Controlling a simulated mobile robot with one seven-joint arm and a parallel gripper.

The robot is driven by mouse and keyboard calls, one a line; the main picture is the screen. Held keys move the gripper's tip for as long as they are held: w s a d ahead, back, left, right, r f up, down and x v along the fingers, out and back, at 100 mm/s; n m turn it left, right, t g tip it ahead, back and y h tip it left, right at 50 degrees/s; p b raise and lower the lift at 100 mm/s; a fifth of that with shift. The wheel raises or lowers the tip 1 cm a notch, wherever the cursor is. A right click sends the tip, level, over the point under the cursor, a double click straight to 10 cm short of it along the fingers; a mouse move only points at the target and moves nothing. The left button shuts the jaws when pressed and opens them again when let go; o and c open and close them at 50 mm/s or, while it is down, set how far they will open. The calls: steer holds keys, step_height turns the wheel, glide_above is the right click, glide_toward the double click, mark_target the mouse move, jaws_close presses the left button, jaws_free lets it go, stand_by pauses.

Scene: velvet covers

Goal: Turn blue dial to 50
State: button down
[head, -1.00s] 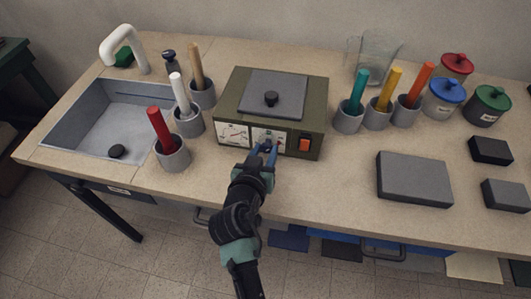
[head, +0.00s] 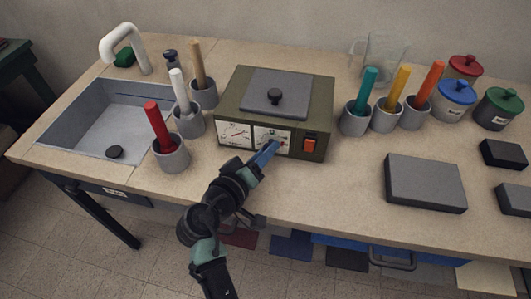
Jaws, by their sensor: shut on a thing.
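The olive-green device (head: 320,112) stands on the bench with a grey lid (head: 297,88) and black knob on top. Its front has a left white dial face (head: 236,134) with a red needle, and a right white dial face (head: 284,133), partly covered by my gripper. My gripper (head: 270,151) has blue fingers shut at the right dial, on a small knob that they mostly hide. I cannot read the dial's setting.
Grey cups with coloured rods stand on both sides of the device, such as the red rod's cup (head: 172,158) and the teal rod's cup (head: 354,122). A sink (head: 88,120) is at left. A dark grey block (head: 425,183) lies at right. The bench front is clear.

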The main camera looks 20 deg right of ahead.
stand_by(0.3)
steer(key=c, duration=0.5)
jaws_free()
steer(key=v, duration=1.3)
steer(key=shift+f, duration=0.1)
